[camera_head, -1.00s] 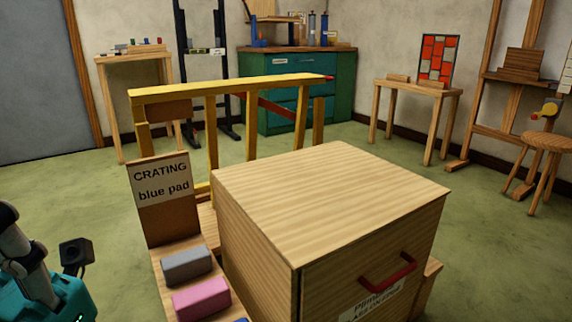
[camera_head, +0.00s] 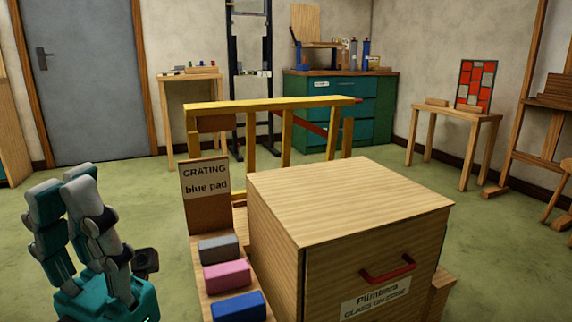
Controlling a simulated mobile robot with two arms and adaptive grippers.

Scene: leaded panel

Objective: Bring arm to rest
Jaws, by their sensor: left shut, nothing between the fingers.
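My left gripper (camera_head: 64,200) is at the lower left in the head view, with its grey and teal fingers pointing up. It is shut with nothing held. It is left of the crating stand, apart from it, with green floor behind it. My right gripper is not in view.
A wooden crate (camera_head: 350,195) with a red handle (camera_head: 388,269) stands front right. Beside it are a "CRATING blue pad" sign (camera_head: 206,180) and grey (camera_head: 219,248), pink (camera_head: 226,274) and blue (camera_head: 238,306) pads. A yellow rack (camera_head: 270,104) stands behind. Floor around the gripper looks clear.

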